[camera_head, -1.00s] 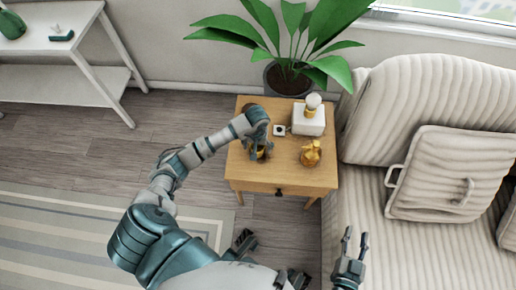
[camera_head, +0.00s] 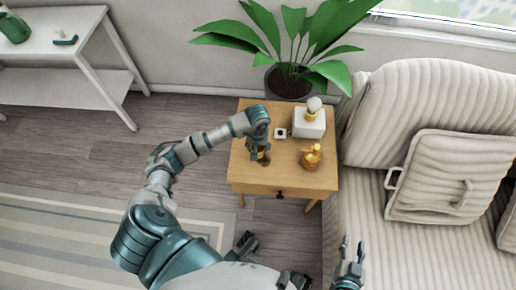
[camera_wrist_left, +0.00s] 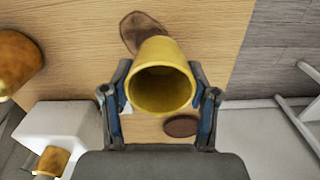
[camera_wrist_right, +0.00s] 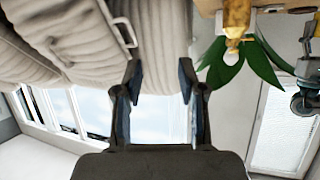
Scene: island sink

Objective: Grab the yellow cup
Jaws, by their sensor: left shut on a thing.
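The yellow cup (camera_wrist_left: 162,90) sits between the two fingers of my left gripper (camera_wrist_left: 160,100) in the left wrist view, with its open rim facing that camera. The fingers touch it on both sides and are shut on it. In the head view my left gripper (camera_head: 260,146) is over the front left of the wooden side table (camera_head: 290,179), and it and the arm hide most of the cup. I cannot tell whether the cup still touches the tabletop. My right gripper (camera_head: 350,262) is open and empty in front of the sofa seat; its parted fingers (camera_wrist_right: 160,85) show in the right wrist view.
A gold pot-like object (camera_head: 312,156) and a white box (camera_head: 309,122) with a gold-and-white item stand on the table's right side. A potted plant (camera_head: 290,82) stands behind; a striped sofa (camera_head: 432,110) is at right.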

